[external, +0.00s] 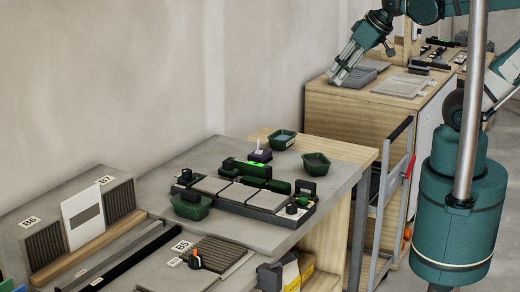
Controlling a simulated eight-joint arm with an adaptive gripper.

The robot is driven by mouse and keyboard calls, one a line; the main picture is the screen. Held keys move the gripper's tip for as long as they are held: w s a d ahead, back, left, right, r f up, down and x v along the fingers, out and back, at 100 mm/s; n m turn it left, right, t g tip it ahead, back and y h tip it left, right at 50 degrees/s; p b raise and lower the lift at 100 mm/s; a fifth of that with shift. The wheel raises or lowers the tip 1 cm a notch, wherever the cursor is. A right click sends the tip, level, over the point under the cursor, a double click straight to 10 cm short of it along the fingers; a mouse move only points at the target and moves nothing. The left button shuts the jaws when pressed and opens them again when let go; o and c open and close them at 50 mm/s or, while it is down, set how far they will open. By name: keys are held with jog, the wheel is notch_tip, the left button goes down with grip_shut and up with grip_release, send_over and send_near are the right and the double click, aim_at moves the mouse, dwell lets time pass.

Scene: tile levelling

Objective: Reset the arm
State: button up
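My gripper (336,76), at the end of the teal arm, is at the upper right above the far wooden bench. It tilts down to the left beside a grey tray (366,73); I cannot tell whether they touch. Its fingers are too small to tell open from shut, and I see nothing clearly held. Grey tiles (263,199) lie in a row in a dark frame on the nearer grey worktop. A green level (246,169) lies behind them.
Green bowls (283,139) stand around the frame. A grey trolley (384,200) stands between the benches. Racks with upright panels (82,217) are at the left. A silver pole (472,100) crosses the view at the right.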

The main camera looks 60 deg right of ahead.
notch_tip(320, 180, down, 8)
jog(key=b, duration=0.7)
jog(key=shift+r, duration=0.1)
dwell(0.8)
